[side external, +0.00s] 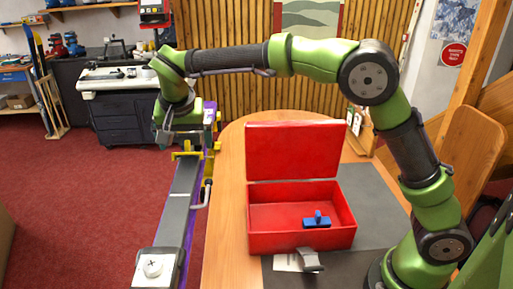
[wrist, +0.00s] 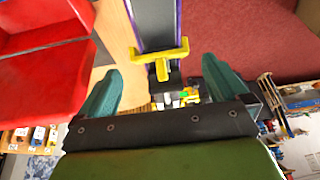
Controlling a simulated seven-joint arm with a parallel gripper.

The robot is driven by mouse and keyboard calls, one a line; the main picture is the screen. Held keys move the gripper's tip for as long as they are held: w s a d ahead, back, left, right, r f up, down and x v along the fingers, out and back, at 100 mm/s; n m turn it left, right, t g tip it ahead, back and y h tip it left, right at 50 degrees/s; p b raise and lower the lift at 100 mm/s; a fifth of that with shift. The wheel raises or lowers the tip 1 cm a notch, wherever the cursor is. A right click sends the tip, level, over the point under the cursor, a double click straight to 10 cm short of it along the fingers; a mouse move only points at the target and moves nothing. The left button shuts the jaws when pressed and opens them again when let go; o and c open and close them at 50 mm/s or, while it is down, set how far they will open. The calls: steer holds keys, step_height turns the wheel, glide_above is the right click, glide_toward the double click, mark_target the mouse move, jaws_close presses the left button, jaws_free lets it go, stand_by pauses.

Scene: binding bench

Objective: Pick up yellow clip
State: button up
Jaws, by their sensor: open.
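The yellow clip (side external: 186,154) sits across the long dark bench rail in the side view, just below my gripper (side external: 183,138). In the wrist view the yellow clip (wrist: 160,60) is cross-shaped, with a wide bar and a short upright tab. It lies between the two teal fingers of my gripper (wrist: 161,68), which are spread apart with a gap on each side of it. The fingers do not touch the clip in the wrist view. In the side view the fingertips are small and partly hidden by the wrist.
An open red toolbox (side external: 258,240) stands on the wooden table, with a blue clip (side external: 317,222) inside. A grey clip (side external: 311,261) lies in front of it. A crank handle (side external: 203,195) juts from the rail's right side. Open red carpet (side external: 85,200) lies left of the rail.

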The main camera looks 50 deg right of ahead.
mark_target(187, 146)
steer(key=x, duration=0.4)
steer(key=shift+w+d, duration=0.15)
steer(key=c, duration=1)
steer(key=shift+r, duration=0.1)
